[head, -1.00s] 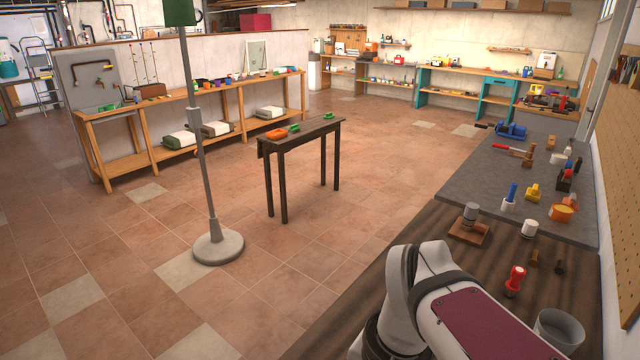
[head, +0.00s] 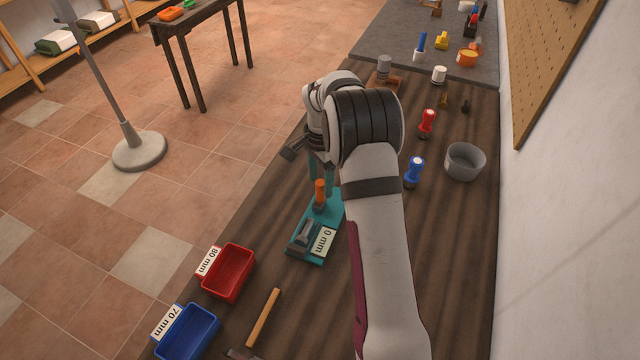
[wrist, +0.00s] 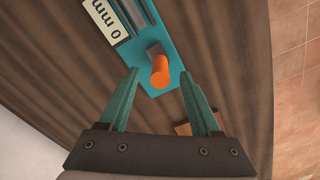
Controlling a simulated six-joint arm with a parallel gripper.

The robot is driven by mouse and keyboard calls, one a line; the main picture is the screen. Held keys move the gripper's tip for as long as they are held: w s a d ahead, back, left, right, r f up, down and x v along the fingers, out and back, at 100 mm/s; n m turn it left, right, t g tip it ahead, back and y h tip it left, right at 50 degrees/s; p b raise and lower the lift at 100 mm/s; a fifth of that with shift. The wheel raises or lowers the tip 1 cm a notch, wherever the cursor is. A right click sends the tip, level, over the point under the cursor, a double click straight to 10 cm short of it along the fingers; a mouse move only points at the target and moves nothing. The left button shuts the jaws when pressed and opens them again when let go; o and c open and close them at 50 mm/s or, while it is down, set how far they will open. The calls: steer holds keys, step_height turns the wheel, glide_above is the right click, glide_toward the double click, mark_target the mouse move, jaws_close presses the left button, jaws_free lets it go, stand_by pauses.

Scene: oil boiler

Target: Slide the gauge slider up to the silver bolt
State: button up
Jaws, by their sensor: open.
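The gauge is a teal base (head: 335,208) on the dark wooden bench, with a white "0 mm" label (head: 323,241) and a grey block (head: 303,240) at its near end. An orange upright knob (head: 320,192) stands toward its far end and seems to be the slider. In the wrist view the knob (wrist: 160,72) appears between the tips of my open gripper (wrist: 159,74), with a grey piece (wrist: 154,48) beside it. My gripper (head: 321,180) is above the gauge; contact with the knob cannot be told.
A red bin (head: 229,273) labelled 80 mm and a blue bin (head: 187,332) labelled 70 mm are at the near left. A wooden-handled tool (head: 263,318) lies beside them. Red (head: 427,123) and blue (head: 414,170) knobbed pieces and a grey cup (head: 465,161) stand right of my arm.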

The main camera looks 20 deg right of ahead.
mark_target(321, 188)
steer(key=shift+f, duration=1.55)
steer(key=shift+c, duration=0.2)
jaws_close()
